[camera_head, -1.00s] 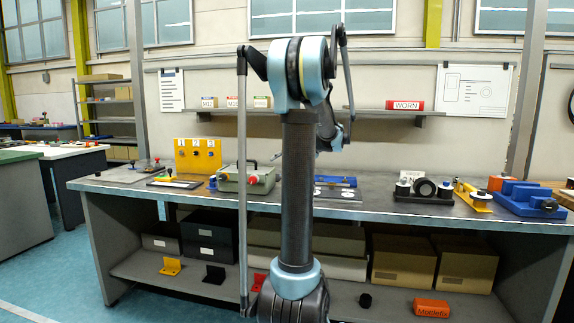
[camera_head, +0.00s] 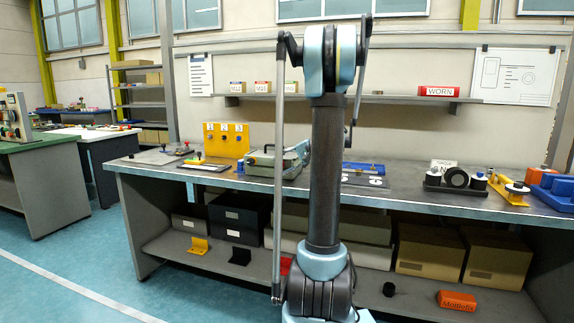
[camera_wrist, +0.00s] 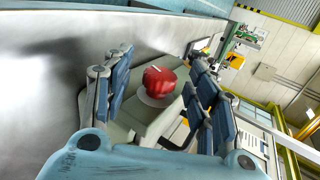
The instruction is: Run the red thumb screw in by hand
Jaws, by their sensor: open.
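The red thumb screw (camera_wrist: 160,82) shows in the wrist view as a round red knob with a pale mark and a light collar. It sits on the side of a grey-green box (camera_wrist: 128,122). My gripper (camera_wrist: 161,68) is open, with one blue-padded finger on each side of the knob. I cannot tell whether the pads touch it. In the head view the grey-green box (camera_head: 260,163) stands on the bench, partly behind my arm. The knob is not visible there.
The bench (camera_head: 405,198) also carries a yellow panel (camera_head: 226,139) left of the box and a blue fixture (camera_head: 363,168) to its right. A black-wheeled stand (camera_head: 455,187) is farther right. A shelf (camera_head: 392,98) runs along the wall behind.

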